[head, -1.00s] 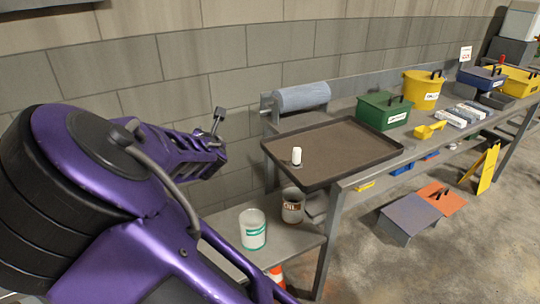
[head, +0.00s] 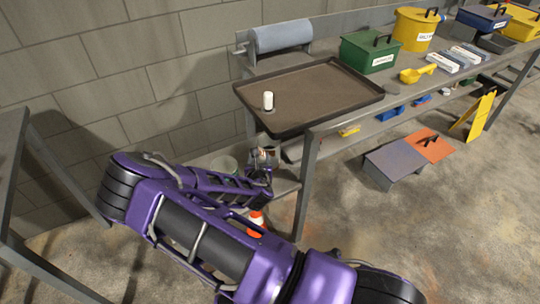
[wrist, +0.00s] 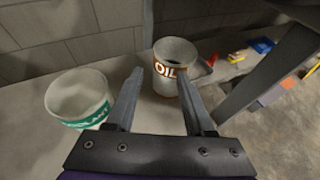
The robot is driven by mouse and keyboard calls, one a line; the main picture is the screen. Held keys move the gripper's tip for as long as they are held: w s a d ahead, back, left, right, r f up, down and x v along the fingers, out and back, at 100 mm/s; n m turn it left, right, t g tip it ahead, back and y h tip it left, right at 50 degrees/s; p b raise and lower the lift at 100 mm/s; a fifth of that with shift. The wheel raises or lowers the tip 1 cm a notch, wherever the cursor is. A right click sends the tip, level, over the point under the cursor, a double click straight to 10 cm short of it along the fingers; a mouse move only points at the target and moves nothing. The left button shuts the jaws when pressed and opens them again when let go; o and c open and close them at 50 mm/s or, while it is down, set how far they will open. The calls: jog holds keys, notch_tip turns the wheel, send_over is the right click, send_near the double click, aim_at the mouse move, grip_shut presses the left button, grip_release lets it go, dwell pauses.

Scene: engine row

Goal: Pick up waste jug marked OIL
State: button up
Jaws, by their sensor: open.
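The waste jug marked OIL (wrist: 174,52) is a grey, open-topped can with a brown band and white letters. It stands upright on a low grey shelf. In the head view the jug (head: 266,153) is mostly hidden behind my gripper (head: 262,180). In the wrist view my gripper (wrist: 148,70) is open and empty, its fingers pointing toward the shelf.
A white jug with a green label (wrist: 80,100) stands left of my gripper on the low shelf (wrist: 28,125). A bench leg (head: 306,190) rises to the right. Above is a dark tray (head: 325,90) with a white bottle (head: 268,101). An orange-and-white object (head: 256,223) is below.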

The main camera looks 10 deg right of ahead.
aim_at(259, 139)
jog(key=x, duration=0.7)
jog(key=b+x, duration=0.1)
jog(key=x, duration=0.7)
jog(key=shift+w+a+f, duration=0.1)
jog(key=shift+a, duration=0.15)
grip_shut()
dwell(0.9)
